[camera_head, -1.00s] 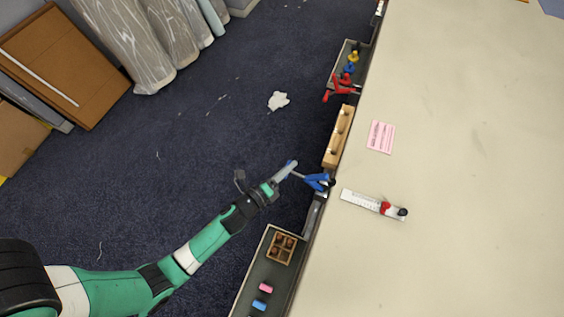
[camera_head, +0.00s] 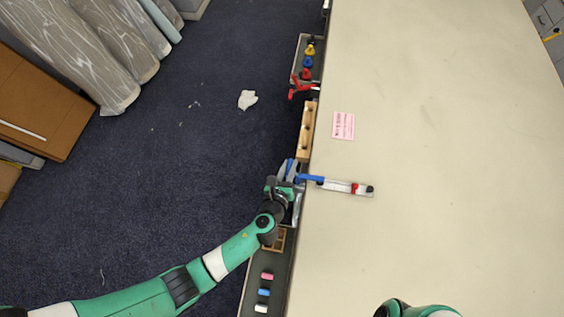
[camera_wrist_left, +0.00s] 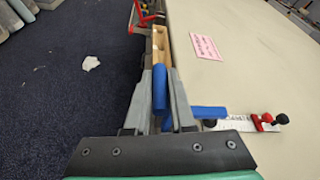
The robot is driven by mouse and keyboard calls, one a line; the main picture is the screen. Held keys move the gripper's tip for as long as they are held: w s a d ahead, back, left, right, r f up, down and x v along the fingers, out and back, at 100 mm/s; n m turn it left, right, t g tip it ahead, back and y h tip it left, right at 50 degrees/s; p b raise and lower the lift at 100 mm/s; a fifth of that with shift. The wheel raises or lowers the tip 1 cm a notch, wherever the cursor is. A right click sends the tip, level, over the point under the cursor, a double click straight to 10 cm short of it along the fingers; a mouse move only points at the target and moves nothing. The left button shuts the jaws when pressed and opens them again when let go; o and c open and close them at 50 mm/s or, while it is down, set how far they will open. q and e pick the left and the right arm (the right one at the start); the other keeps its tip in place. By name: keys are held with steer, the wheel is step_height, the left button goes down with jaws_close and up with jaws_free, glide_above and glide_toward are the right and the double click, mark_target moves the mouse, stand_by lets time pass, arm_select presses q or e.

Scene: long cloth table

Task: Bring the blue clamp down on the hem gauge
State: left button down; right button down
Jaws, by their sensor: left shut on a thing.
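The blue clamp (camera_head: 312,178) is held at the table's left edge by my left gripper (camera_head: 288,178). In the left wrist view, the clamp's blue handle (camera_wrist_left: 160,90) stands between the two grey fingers, and its blue bar (camera_wrist_left: 208,112) points right over the tabletop. The hem gauge (camera_head: 341,186) is a white ruler with a red slider and a black knob, lying on the table. The bar's end meets or overlaps the gauge's left end in both views; I cannot tell whether they touch. My right gripper is out of view.
A pink card (camera_head: 343,126) lies on the table above the gauge. A wooden block (camera_head: 307,131), a red clamp (camera_head: 301,87) and a tray (camera_head: 256,302) with coloured pieces line the table's left edge. Most of the tabletop is clear.

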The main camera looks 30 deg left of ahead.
arm_select(q)
steer(key=shift+w+d, duration=0.1)
steer(key=shift+d, duration=0.25)
steer(key=shift+d+r, duration=0.1)
steer(key=shift+d, duration=0.05)
steer(key=c, duration=1.1)
jaws_free()
steer(key=shift+w+d, duration=0.1)
steer(key=o, duration=0.3)
steer(key=shift+w+d, duration=0.1)
steer(key=shift+d, duration=0.05)
steer(key=shift+o, duration=0.2)
